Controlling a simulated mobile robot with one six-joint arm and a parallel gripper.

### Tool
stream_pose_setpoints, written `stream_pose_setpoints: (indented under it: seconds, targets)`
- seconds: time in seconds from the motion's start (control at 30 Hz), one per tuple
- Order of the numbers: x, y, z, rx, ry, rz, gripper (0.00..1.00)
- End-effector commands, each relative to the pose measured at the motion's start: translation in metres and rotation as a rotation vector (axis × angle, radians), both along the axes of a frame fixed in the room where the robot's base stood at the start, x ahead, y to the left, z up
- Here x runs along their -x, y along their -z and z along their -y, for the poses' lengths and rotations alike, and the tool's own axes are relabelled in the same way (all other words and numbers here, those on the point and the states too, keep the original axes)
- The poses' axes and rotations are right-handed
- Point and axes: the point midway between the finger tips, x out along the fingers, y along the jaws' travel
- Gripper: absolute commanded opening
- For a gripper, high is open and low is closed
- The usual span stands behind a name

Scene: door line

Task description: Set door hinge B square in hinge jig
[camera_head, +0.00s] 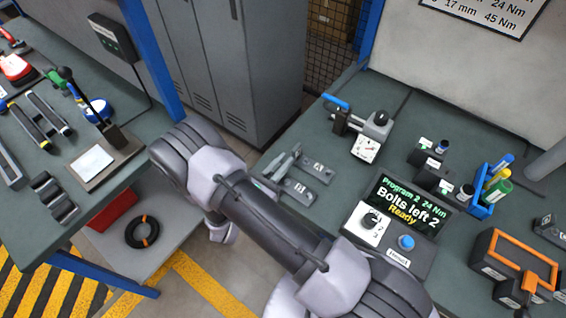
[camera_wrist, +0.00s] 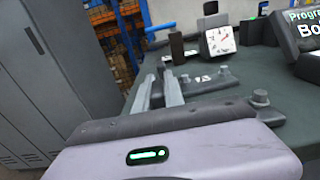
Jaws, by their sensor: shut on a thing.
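My gripper's two grey fingers (camera_wrist: 158,92) reach from the bottom of the wrist view to the grey hinge plates on the bench. In the head view the fingers (camera_head: 284,162) show past my arm, which hides the rest of the gripper. They look shut on a hinge part, but the contact itself is not clear. One flat labelled plate (camera_head: 316,169) lies beyond the fingers, and another (camera_head: 296,191) lies nearer. The plates also show in the wrist view (camera_wrist: 208,81). Their labels are too small to read, so I cannot tell which is hinge B, which is the jig, or whether they are square.
A fixture with a blue-handled lever and dial (camera_head: 366,149) stands behind the plates. A controller (camera_head: 408,205) reading "Bolts left 2" stands right. Dark blocks (camera_head: 433,178), a blue marker rack (camera_head: 483,207) and an orange-handled case (camera_head: 520,262) stand farther right. Bench is clear left of the dial.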

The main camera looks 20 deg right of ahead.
Motion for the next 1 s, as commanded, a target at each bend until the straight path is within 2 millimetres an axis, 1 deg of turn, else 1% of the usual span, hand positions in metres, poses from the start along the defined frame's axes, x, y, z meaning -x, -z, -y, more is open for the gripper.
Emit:
stream_pose_setpoints:
  seconds: [0.03,0.07,0.1,0.17,0.47,0.57,0.67,0.77,1.0]
  targets:
    - [0.000,0.003,0.000,0.000,0.000,0.000,0.00]
    - [0.000,0.002,0.000,0.000,0.000,0.000,0.17]
    - [0.000,0.002,0.000,0.000,0.000,0.000,0.25]
    - [0.000,0.002,0.000,0.000,0.000,0.000,0.35]
    - [0.000,0.001,0.000,0.000,0.000,0.000,0.35]
    - [0.004,0.001,-0.007,0.001,-0.002,-0.001,0.35]
    - [0.014,0.000,-0.022,0.001,-0.005,-0.001,0.35]
    - [0.028,-0.001,-0.042,0.000,-0.006,0.000,0.35]
    - [0.067,0.000,-0.097,-0.001,-0.006,0.000,0.35]
